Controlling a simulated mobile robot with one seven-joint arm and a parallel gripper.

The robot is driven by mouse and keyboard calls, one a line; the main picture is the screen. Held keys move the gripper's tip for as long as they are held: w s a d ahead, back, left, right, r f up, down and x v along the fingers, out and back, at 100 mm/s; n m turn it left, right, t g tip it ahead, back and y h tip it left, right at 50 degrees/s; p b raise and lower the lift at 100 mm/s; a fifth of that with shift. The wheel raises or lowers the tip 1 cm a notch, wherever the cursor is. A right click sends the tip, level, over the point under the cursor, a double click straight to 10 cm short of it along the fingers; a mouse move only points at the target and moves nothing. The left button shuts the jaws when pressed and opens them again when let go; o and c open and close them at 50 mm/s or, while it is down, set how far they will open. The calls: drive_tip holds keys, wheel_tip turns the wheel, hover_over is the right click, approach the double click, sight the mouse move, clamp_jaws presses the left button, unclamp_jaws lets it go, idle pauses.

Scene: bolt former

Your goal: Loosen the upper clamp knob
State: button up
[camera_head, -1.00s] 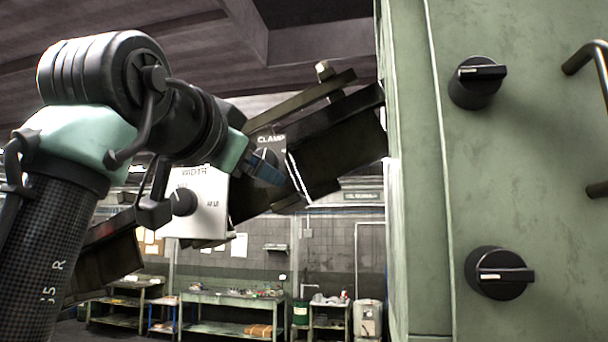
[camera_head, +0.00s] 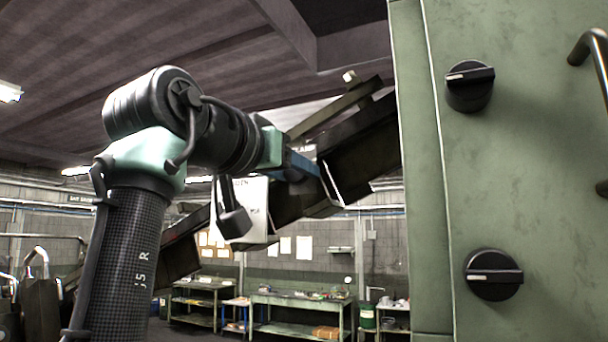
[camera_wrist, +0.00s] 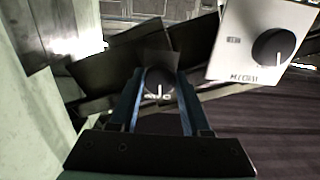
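The panel marked CLAMP (camera_head: 303,149) is on the dark sloping chute and mostly hidden behind my gripper in the head view. Its black round knob (camera_wrist: 159,81) with a white pointer line shows in the wrist view. My gripper (camera_wrist: 160,76) has its two blue fingers apart, one on each side of this knob near the fingertips. I cannot tell whether they touch it. My gripper also shows in the head view (camera_head: 307,166), its tips close to the chute. The pointer line looks nearly upright in the wrist view.
A white WIDTH panel (camera_wrist: 245,45) with a black knob (camera_wrist: 273,47) is beside the fingers. A green cabinet wall (camera_head: 530,190) with an upper knob (camera_head: 470,86), a lower knob (camera_head: 493,274) and a handle (camera_head: 590,45) stands right. Workbenches (camera_head: 300,298) are behind.

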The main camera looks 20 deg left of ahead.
drive_tip(key=shift+s+a, duration=0.1)
drive_tip(key=shift+a, duration=0.05)
drive_tip(key=shift+c, duration=1.1)
clamp_jaws()
drive_tip(key=shift+r, duration=0.1)
drive_tip(key=m, duration=0.7)
drive_tip(key=shift+m, duration=0.3)
drive_tip(key=o, duration=0.9)
unclamp_jaws()
drive_tip(key=shift+o, duration=0.2)
